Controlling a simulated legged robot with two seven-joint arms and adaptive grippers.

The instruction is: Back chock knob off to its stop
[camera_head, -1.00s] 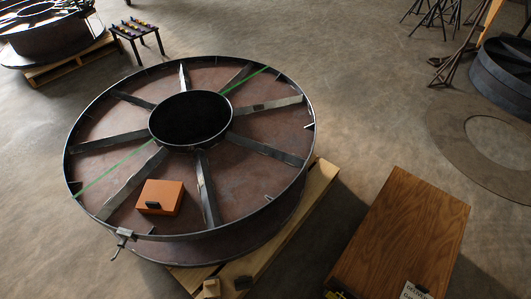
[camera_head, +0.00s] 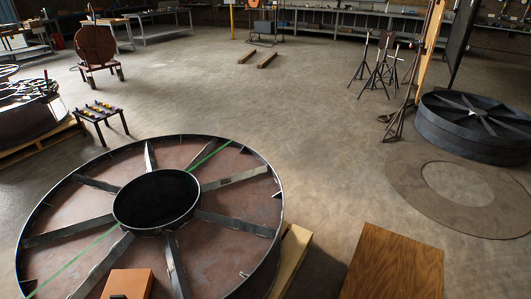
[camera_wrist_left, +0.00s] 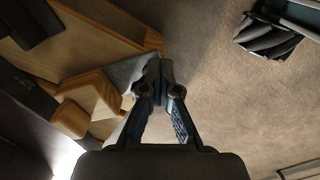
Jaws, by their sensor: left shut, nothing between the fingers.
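My left gripper (camera_wrist_left: 158,78) shows in the left wrist view, its fingers closed together with nothing between them. Just left of the fingertips is a wooden chock-like block (camera_wrist_left: 92,98) of pale wood, with a grey metal plate (camera_wrist_left: 124,72) beside it. The fingertips overlap the plate's edge in the picture; I cannot tell whether they touch it. I cannot make out a knob; the fingers may hide it. In the head view the large steel reel (camera_head: 228,228) fills the lower left, its near edge cut off. Neither gripper shows there.
A pallet timber (camera_head: 290,262) juts out right of the reel. A wooden crate (camera_head: 395,262) stands at lower right. An orange box (camera_head: 128,284) sits on the reel. A dark reel (camera_head: 475,125) and a flat ring (camera_head: 412,195) lie at right. Open floor lies beyond.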

